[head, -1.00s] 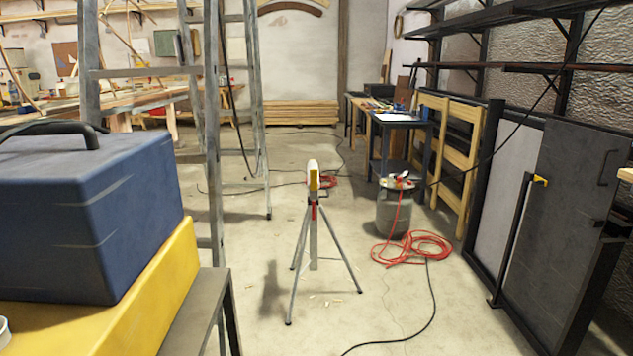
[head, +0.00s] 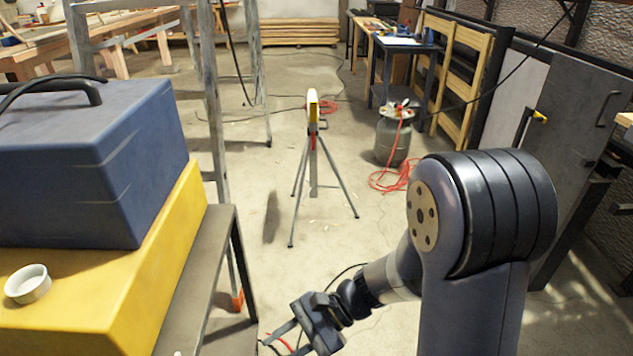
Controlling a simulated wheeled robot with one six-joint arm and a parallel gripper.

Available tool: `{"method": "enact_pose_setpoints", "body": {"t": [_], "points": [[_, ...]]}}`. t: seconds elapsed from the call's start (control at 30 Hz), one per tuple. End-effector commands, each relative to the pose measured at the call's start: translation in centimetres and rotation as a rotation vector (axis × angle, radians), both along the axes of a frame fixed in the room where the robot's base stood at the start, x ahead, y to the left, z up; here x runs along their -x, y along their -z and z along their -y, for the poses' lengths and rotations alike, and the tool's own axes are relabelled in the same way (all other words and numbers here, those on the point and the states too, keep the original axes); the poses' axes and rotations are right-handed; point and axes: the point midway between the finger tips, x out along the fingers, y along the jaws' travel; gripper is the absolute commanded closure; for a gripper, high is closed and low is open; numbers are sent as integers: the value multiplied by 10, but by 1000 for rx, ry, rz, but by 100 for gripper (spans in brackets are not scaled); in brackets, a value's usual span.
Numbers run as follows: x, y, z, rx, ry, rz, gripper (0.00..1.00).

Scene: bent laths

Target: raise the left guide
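I cannot make out a left guide in the head view. My gripper (head: 284,346) is low in the picture, at the end of my arm. Its fingers are spread apart, with floor and a bit of red showing between them. I see nothing held. The gripper is to the right of the grey bench (head: 222,240), in front of the tripod, and apart from both as far as I can tell. The lowest part of the gripper is close to the bottom edge of the picture.
A blue case (head: 95,165) stands on a yellow box (head: 95,305) at left, with a white ring-shaped dish (head: 28,284) beside it. A tripod (head: 313,165) stands mid-floor. A grey tank (head: 394,138) and red hose (head: 388,183) are behind my arm. A ladder (head: 213,110) stands left.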

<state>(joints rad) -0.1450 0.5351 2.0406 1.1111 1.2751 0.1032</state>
Motion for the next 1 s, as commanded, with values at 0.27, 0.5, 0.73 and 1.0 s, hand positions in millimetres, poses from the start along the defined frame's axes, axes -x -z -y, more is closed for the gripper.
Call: {"method": "enact_pose_setpoints", "body": {"t": [0.27,0.5,0.73,1.0], "points": [[-55,-13,-61,-275,219,-326,92],[-104,5,-92,-489,442,-546,100],[-134,37,-97,-640,634,-665,100],[-144,56,-93,-707,727,-699,100]]}}
